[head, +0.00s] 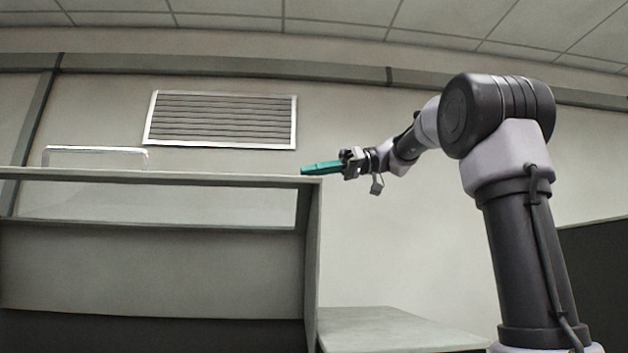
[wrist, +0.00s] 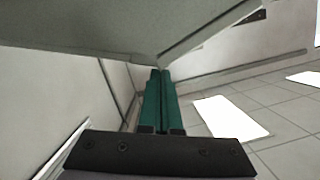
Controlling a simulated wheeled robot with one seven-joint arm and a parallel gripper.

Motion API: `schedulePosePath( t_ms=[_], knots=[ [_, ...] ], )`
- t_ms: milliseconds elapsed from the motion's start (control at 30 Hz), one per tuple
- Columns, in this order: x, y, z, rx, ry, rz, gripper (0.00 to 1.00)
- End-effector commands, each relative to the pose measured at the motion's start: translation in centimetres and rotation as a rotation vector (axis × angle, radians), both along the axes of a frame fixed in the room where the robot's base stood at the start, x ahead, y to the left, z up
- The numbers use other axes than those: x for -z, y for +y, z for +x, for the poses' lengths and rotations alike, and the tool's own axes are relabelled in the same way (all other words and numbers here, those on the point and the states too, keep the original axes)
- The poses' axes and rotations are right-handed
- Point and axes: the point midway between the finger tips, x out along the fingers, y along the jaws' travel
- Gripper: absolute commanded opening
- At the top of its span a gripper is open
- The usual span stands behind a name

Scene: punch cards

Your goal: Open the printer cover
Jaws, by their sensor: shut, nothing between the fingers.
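A large grey box-like unit (head: 150,270) with a flat top fills the left of the head view. I cannot tell for sure whether it is the printer, and no cover stands out clearly. My gripper (head: 303,170) has green fingers pointing left, near the right end of the unit's top edge. In the wrist view the fingers (wrist: 160,72) lie together with nothing between them. Their tips end at the edge of a grey surface (wrist: 90,25) that fills the top of that view. Whether they touch it cannot be told.
A low grey surface (head: 390,330) lies right of the unit. A clear or white frame (head: 96,149) stands behind the unit's top. A wall vent (head: 220,120) is higher up. A dark panel (head: 598,285) stands at the far right. The air above the unit is free.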

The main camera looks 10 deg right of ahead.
Motion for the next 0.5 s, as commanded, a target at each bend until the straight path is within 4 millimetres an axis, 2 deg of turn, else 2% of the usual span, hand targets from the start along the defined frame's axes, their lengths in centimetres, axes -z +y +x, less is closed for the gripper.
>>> schedulePosePath(
  t_ms=[200,500],
  knots=[
    [2.1,-0.1,-0.8,0.002,0.0,-0.001,0.0],
    [2.5,-0.1,-0.9,0.002,-0.001,-0.003,0.0]
  ],
)
